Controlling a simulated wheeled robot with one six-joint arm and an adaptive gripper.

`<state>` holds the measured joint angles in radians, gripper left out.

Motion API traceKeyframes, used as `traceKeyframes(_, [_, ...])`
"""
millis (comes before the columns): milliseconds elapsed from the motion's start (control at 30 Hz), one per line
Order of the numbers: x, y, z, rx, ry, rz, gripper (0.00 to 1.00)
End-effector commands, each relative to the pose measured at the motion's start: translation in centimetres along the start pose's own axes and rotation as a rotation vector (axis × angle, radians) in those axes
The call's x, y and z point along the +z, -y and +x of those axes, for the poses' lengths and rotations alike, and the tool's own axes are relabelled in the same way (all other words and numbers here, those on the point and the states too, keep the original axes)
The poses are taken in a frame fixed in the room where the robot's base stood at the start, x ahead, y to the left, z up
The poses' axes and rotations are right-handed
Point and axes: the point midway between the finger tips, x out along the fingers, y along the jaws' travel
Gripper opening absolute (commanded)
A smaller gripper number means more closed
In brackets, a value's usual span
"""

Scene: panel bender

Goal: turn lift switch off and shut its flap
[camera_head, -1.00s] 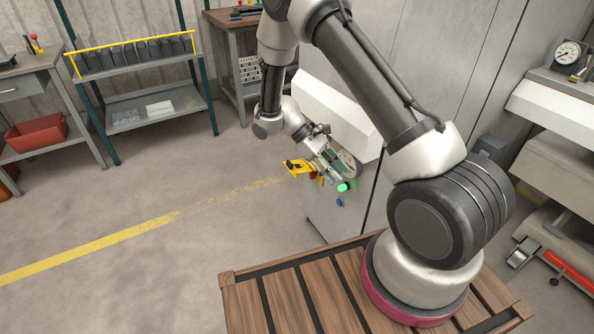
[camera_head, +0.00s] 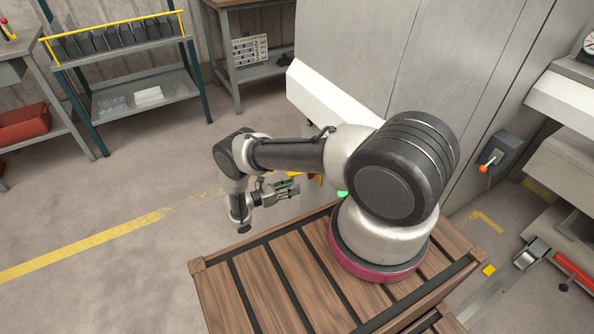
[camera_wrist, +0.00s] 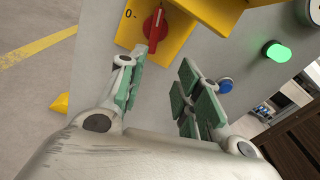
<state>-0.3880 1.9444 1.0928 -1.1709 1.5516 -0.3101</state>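The red rotary lift switch (camera_wrist: 155,25) sits on a yellow plate (camera_wrist: 126,36) at the top of the wrist view. Its handle runs roughly up and down in the picture, with the "0" mark to its left. A yellow flap (camera_wrist: 212,14) stands open beside it on the right. My gripper (camera_wrist: 165,64) is open and empty, its green-padded fingers apart below the switch. The left fingertip is close under the handle; I cannot tell whether they touch. In the head view my gripper (camera_head: 293,186) is beside the cabinet, with the switch mostly hidden.
A blue button (camera_wrist: 225,85) lies near the right finger, and a lit green button (camera_wrist: 277,52) is farther right on the grey cabinet panel. A wooden pallet-like deck (camera_head: 235,285) is under my arm's base. The floor left of my gripper is clear.

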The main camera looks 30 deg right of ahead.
Motion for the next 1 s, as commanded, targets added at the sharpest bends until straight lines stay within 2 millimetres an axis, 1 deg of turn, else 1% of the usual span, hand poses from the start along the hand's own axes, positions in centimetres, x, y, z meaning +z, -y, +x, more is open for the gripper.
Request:
traceKeyframes(67, [1.1,-1.1,-0.5,0.026,0.034,-0.008,0.34])
traceKeyframes(100, [1.6,-1.2,-0.6,0.035,0.057,-0.024,0.34])
traceKeyframes(167, [2.0,-1.1,-0.3,0.029,0.072,-0.043,0.34])
traceKeyframes(267, [2.1,-1.1,0.8,0.025,0.07,-0.051,0.34])
traceKeyframes(500, [2.3,-1.2,4.8,0.024,0.068,-0.051,0.34])
traceKeyframes(633, [2.4,-1.2,6.4,0.025,0.069,-0.05,0.34])
traceKeyframes(800, [2.5,-1.3,7.2,0.027,0.069,-0.049,0.34])
traceKeyframes(1000, [2.5,-1.3,7.2,0.027,0.068,-0.049,0.34])
